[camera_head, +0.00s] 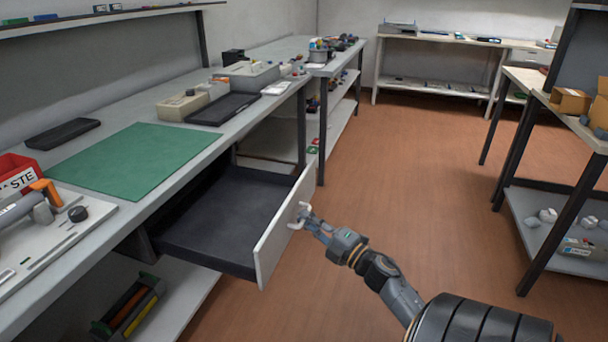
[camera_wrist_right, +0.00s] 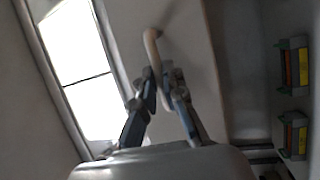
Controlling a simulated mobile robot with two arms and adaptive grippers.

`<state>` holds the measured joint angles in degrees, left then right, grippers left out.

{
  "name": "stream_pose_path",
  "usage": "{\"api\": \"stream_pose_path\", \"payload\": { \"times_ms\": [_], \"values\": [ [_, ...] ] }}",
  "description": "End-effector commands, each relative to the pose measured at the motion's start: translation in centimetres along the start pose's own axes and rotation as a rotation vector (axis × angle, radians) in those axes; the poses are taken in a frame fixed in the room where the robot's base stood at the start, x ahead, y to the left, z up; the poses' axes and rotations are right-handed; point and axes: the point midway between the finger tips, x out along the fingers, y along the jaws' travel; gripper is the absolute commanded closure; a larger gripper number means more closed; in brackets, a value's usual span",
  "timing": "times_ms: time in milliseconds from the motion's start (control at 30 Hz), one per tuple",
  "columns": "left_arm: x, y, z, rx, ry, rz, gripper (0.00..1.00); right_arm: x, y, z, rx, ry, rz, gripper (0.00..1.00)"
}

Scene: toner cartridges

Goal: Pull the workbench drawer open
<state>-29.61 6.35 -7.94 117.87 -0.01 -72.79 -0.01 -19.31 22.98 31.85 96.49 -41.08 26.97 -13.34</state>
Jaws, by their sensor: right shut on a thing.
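The workbench drawer (camera_head: 228,215) stands pulled out from under the bench, and its dark inside looks empty. Its white front panel (camera_head: 284,232) faces right in the head view. My right gripper (camera_head: 301,214) is at the panel, shut on the drawer handle (camera_head: 301,221). In the right wrist view the pale curved handle (camera_wrist_right: 151,44) runs down between the fingertips of my right gripper (camera_wrist_right: 158,78). My left gripper is not in view.
A green mat (camera_head: 135,160), a red bin (camera_head: 18,172) and a black tray (camera_head: 223,109) are on the workbench (camera_head: 226,137). Brown floor (camera_head: 410,185) is clear between the bench and the right-hand rack (camera_head: 545,240).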

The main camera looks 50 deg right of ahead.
Motion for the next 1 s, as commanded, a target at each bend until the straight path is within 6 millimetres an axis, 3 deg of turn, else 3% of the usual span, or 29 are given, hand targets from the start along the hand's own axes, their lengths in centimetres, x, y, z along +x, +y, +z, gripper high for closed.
{"api": "stream_pose_path", "payload": {
  "times_ms": [167, 200, 300, 667, 767, 1000],
  "values": [
    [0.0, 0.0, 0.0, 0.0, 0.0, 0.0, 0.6, 0.0, -0.1, -0.1, 0.001, 0.001, -0.001, 1.0],
    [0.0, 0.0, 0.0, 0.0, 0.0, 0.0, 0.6, 0.0, -0.1, -0.1, 0.001, 0.001, -0.001, 0.84],
    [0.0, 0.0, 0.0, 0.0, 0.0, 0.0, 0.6, 0.0, -0.1, -0.1, 0.001, 0.001, -0.001, 0.66],
    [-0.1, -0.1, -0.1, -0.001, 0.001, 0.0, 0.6, -0.4, -0.1, 0.0, 0.002, 0.0, -0.001, 0.66],
    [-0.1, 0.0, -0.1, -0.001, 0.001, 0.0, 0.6, -1.7, -0.2, 0.0, 0.004, -0.001, -0.004, 0.66],
    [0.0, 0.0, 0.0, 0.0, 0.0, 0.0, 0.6, -6.8, -0.2, 0.0, 0.003, -0.003, -0.005, 0.66]
  ]
}}
